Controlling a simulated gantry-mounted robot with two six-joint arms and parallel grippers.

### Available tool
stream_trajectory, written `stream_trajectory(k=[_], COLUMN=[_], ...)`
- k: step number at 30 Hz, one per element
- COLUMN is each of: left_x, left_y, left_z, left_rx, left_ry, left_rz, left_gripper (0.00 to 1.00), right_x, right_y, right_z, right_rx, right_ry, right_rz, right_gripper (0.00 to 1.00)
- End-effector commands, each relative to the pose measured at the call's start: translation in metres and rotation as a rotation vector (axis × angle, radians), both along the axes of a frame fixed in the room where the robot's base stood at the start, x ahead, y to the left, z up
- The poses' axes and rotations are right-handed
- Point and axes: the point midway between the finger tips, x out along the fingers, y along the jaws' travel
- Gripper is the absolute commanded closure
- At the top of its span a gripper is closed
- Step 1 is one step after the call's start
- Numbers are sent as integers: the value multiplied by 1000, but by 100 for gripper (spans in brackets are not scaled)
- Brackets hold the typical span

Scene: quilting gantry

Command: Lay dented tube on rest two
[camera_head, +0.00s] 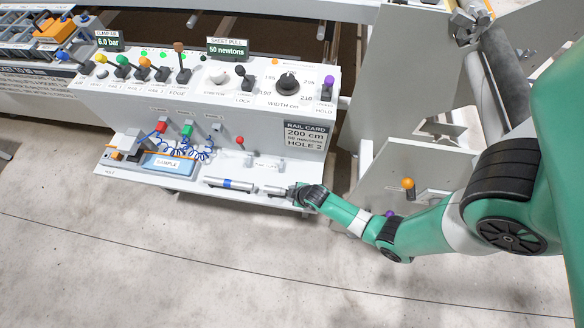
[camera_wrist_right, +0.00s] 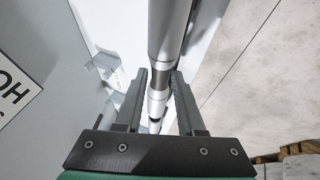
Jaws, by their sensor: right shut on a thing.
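A silver tube (camera_head: 244,186) with a blue band lies lengthwise along the front of the white lower shelf. My right gripper (camera_head: 291,192) is at the right end of this line of metal. In the right wrist view the silver tube (camera_wrist_right: 171,30) runs between the fingers of my right gripper (camera_wrist_right: 160,92), which are shut on it. I cannot make out a dent, or whether the tube is lifted clear of the shelf. Small clear holders (camera_wrist_right: 107,68) stand left of the tube; no number can be read on them. My left gripper is not in view.
The white shelf (camera_head: 185,190) holds a blue sample tray (camera_head: 168,164) and coiled blue hoses (camera_head: 200,147) at left. A lever panel (camera_head: 215,88) rises behind, with a rail card (camera_head: 305,135) at its right. The floor in front is clear.

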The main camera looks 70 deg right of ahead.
Motion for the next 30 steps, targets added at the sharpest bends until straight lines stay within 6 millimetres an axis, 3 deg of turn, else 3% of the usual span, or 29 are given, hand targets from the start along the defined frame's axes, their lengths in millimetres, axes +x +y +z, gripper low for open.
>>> stream_trajectory(k=[3, 14, 15, 20, 30], left_x=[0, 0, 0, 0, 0], left_y=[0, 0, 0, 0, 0], left_z=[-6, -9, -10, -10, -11], left_rx=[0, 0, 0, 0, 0], left_ry=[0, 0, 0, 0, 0], left_rz=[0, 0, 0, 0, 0], left_gripper=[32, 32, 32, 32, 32], right_x=[-6, -9, -9, -10, -10], right_y=[2, 2, 2, 2, 2], right_z=[-11, -17, -17, -19, -20], right_rx=[7, 10, 10, 11, 12], right_ry=[16, 22, 23, 25, 26], right_rz=[-3, -8, -8, -9, -10], right_gripper=[100, 100, 57, 28, 27])
